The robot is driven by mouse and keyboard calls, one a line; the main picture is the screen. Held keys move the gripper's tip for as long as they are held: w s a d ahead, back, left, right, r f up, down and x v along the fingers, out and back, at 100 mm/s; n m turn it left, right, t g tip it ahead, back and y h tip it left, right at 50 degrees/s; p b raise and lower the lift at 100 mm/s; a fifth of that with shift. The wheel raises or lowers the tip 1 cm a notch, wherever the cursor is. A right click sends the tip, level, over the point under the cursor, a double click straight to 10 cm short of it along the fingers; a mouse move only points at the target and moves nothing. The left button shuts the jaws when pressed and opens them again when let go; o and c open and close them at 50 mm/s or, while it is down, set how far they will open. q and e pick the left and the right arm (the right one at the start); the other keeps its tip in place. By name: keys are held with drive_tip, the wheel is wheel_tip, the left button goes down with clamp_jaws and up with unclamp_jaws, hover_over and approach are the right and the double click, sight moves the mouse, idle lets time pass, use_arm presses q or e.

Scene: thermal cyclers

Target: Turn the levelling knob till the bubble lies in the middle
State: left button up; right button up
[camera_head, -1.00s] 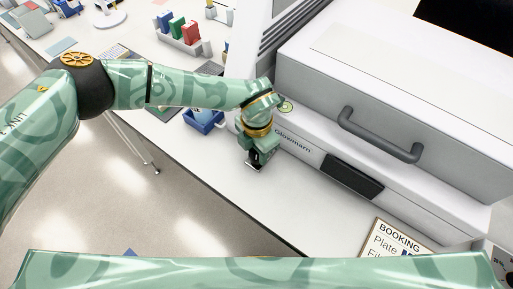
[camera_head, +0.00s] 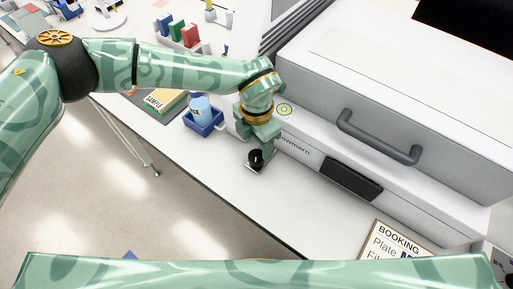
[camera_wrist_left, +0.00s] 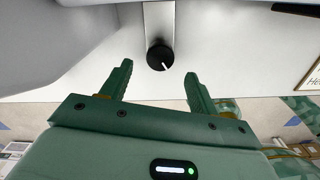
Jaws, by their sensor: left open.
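The black levelling knob (camera_head: 256,157) sits on a small plate at the front foot of the white thermal cycler (camera_head: 330,100). My left gripper (camera_head: 264,138) is open and empty, close behind the knob in the head view. In the left wrist view its two fingers (camera_wrist_left: 158,70) point towards the knob, one on each side, with the knob just past the tips. The round green bubble level (camera_head: 284,109) is on the cycler's ledge; its bubble is too small to place surely. My right gripper is out of view.
A blue tray (camera_head: 205,125) with a pale blue bottle (camera_head: 200,106) stands left of my left gripper. The cycler has a grey handle (camera_head: 380,137). A booking sign (camera_head: 396,245) is at the lower right. The bench in front of the knob is clear.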

sight(257, 155)
use_arm(q)
wheel_tip(257, 155, up, 11)
drive_tip(key=shift+r, duration=0.1)
idle(0.5)
